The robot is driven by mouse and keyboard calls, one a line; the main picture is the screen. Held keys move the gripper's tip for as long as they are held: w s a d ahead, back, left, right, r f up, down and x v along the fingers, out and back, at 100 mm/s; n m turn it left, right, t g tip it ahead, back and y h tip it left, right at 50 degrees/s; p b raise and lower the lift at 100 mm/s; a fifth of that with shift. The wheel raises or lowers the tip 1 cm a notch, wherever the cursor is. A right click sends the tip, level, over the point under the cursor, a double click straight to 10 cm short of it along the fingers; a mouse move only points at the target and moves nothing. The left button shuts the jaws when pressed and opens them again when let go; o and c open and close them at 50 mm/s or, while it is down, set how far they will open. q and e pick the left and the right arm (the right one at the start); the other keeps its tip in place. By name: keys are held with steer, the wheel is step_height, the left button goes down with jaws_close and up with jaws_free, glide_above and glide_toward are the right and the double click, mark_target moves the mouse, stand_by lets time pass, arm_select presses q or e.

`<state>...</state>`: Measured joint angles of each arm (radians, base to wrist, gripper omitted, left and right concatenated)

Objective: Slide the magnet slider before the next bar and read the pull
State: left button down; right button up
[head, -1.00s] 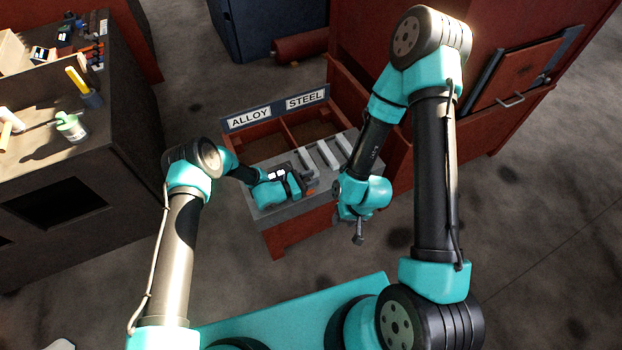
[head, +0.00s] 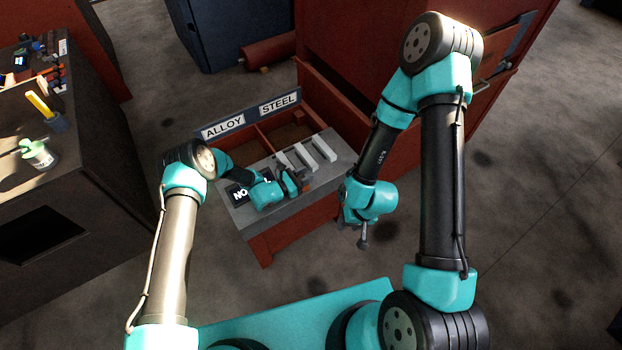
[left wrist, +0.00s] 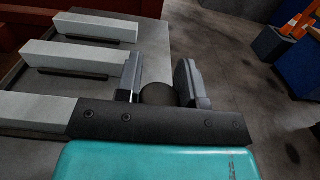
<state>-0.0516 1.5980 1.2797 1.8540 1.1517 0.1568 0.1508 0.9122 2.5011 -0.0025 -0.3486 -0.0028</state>
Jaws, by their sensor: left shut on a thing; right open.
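The magnet slider shows as a dark round knob (left wrist: 158,94) in the left wrist view, and my left gripper (left wrist: 160,78) is shut on it. In the head view my left gripper (head: 298,182) is low at the near ends of the pale bars. Three bars (head: 283,163) (head: 303,157) (head: 323,148) lie side by side on the grey bench top (head: 345,160). A dark readout plate (head: 240,194) shows "NO" and, past my wrist, an "L"; the letters between are hidden. My right gripper (head: 354,230) is open and empty, to the right of the bench.
Behind the bars are red bins labelled ALLOY (head: 224,128) and STEEL (head: 279,103). A large red cabinet (head: 340,60) stands behind at the right. A dark workbench (head: 90,160) with tools is at the left. The floor right of my right arm is clear.

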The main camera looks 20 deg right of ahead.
arm_select(q)
steer(key=shift+d, duration=0.1)
steer(key=c, duration=0.7)
jaws_free()
steer(key=shift+c, duration=0.2)
steer(key=shift+a, duration=0.2)
steer(key=v, duration=1.7)
steer(key=shift+a, duration=0.1)
